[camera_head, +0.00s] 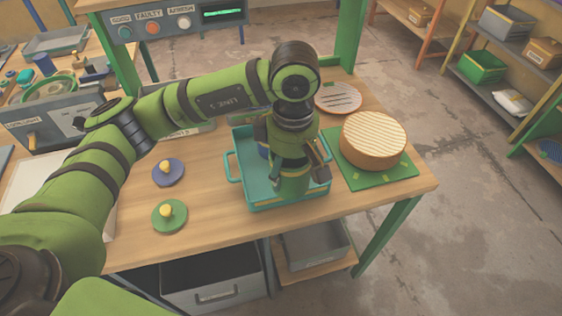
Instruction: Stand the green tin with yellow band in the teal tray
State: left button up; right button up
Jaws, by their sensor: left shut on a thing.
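The teal tray (238,153) stands on the wooden table, below my left gripper. The green tin (292,186) is upright between the fingers of my left gripper (294,166), which is shut on it. The tin shows over the inside of the tray, towards its front right. The gripper covers its upper part, and its yellow band cannot be made out clearly. I cannot tell whether its base touches the tray floor. My right gripper is not in view.
A blue item (262,151) shows partly behind the gripper in the tray. A round ribbed block (373,140) on a green mat (402,177) stands close to the right. Blue (170,174) and green (170,217) knobbed discs lie left. A round slatted plate (338,98) lies behind.

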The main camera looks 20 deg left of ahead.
pick_arm(q)
jog(key=d+r+n, duration=0.2)
jog(key=d+n, duration=0.3)
jog(key=n, duration=0.4)
jog(key=shift+n, duration=0.7)
jog(key=w+a+f+p, duration=0.1)
jog(key=a+f, duration=0.1)
jog(key=a, duration=0.1)
jog(key=w+a+f+p, duration=0.1)
jog(key=a+f+p, duration=0.1)
jog(key=a, duration=0.2)
jog(key=w+a+f+p, duration=0.2)
jog(key=a, duration=0.1)
jog(key=shift+w+a+f, duration=0.1)
jog(key=shift+a+f, duration=0.2)
jog(key=shift+f, duration=0.1)
jog(key=shift+a+f+p, duration=0.15)
jog(key=shift+f+p, duration=0.1)
jog(key=shift+p, duration=0.05)
notch_tip(320, 180, down, 3)
jog(key=shift+f+p, duration=0.15)
jog(key=shift+p, duration=0.65)
jog(key=shift+f, duration=0.3)
jog(key=o, duration=1)
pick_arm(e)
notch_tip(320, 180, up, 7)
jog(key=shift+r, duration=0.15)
